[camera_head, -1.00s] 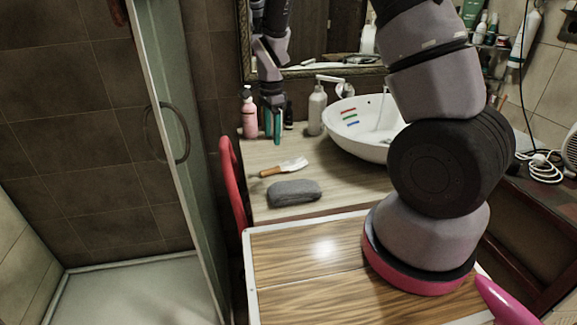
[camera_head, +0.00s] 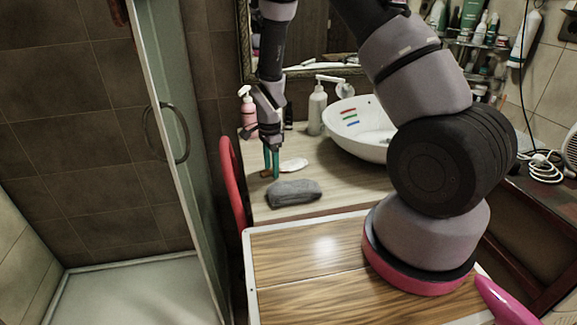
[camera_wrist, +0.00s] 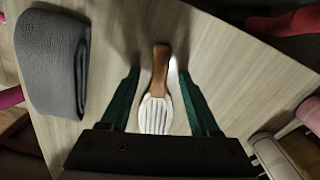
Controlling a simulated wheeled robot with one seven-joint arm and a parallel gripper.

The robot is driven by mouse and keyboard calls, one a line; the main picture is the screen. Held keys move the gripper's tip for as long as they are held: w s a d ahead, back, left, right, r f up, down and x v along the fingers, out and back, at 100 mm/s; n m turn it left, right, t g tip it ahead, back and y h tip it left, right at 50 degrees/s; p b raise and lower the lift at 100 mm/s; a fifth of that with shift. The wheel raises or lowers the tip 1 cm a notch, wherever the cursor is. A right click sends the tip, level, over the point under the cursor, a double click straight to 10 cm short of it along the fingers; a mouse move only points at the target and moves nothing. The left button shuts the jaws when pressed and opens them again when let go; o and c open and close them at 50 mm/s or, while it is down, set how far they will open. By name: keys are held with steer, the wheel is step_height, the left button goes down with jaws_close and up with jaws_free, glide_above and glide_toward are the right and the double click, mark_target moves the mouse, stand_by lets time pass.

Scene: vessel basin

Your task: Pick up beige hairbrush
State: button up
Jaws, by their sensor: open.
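The hairbrush (camera_wrist: 160,72), with a brown handle and a pale, whitish head, lies flat on the wooden counter. In the head view its pale head (camera_head: 294,165) shows to the right of the fingers, and most of the handle is hidden. My gripper (camera_head: 270,162) points down over the brush, with green fingers. In the wrist view my gripper (camera_wrist: 158,88) is open, with one finger on each side of the brush and a gap on both sides. Whether the fingertips touch the counter I cannot tell.
A grey folded cloth-like item (camera_head: 293,193) lies close in front of the brush; it also shows in the wrist view (camera_wrist: 50,62). A white basin (camera_head: 360,130) is to the right. A pink bottle (camera_head: 248,112) and a white pump bottle (camera_head: 317,110) stand behind.

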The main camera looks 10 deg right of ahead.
jaws_close()
